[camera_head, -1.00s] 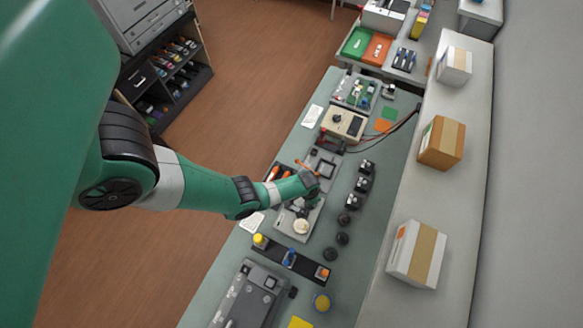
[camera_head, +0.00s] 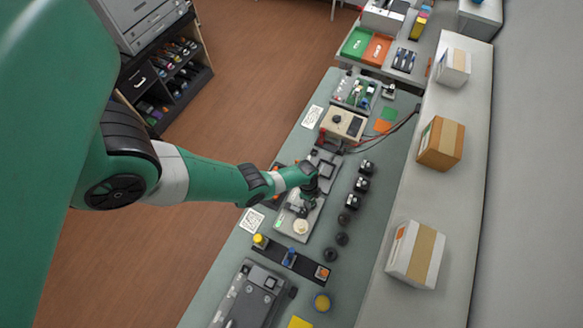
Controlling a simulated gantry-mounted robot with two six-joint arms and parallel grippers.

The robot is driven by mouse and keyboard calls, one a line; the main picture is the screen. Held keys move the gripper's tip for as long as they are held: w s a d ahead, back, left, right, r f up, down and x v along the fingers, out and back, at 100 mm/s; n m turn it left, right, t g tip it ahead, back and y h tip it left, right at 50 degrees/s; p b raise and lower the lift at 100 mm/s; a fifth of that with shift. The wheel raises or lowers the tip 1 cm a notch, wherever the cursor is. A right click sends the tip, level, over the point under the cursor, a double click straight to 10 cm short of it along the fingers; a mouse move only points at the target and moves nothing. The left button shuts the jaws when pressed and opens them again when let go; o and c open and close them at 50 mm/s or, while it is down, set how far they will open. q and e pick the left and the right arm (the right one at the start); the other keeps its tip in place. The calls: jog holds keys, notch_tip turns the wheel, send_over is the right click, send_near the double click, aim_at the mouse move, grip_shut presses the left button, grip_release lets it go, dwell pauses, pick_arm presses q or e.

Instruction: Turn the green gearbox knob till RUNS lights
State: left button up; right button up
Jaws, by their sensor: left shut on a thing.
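A grey gearbox unit (camera_head: 289,227) with a pale round part (camera_head: 300,227) lies on the green-grey bench, in the middle of the camera_head view. My left gripper (camera_head: 302,207) reaches down onto the far part of this unit. It is shut on what appears to be the green gearbox knob, which the fingers and wrist hide. A small green spot (camera_head: 278,222) shows at the unit's left edge. It is too small to read, so I cannot tell whether it is the RUNS light. My right gripper is not in view.
Black camera-like blocks (camera_head: 362,184) and dark round knobs (camera_head: 342,239) stand right of the unit. A dark strip with coloured buttons (camera_head: 290,258) lies nearer. A cream meter (camera_head: 343,123) stands beyond. Boxes (camera_head: 440,143) stand on the right ledge.

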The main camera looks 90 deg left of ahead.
pick_arm(q)
jog(key=m, duration=0.4)
jog(key=shift+w+g, duration=0.1)
jog(key=shift+g, duration=0.2)
jog(key=m, duration=0.4)
jog(key=shift+g+h+b, duration=0.3)
jog(key=shift+h, duration=0.1)
jog(key=o, duration=1.1)
jog(key=shift+c, duration=0.2)
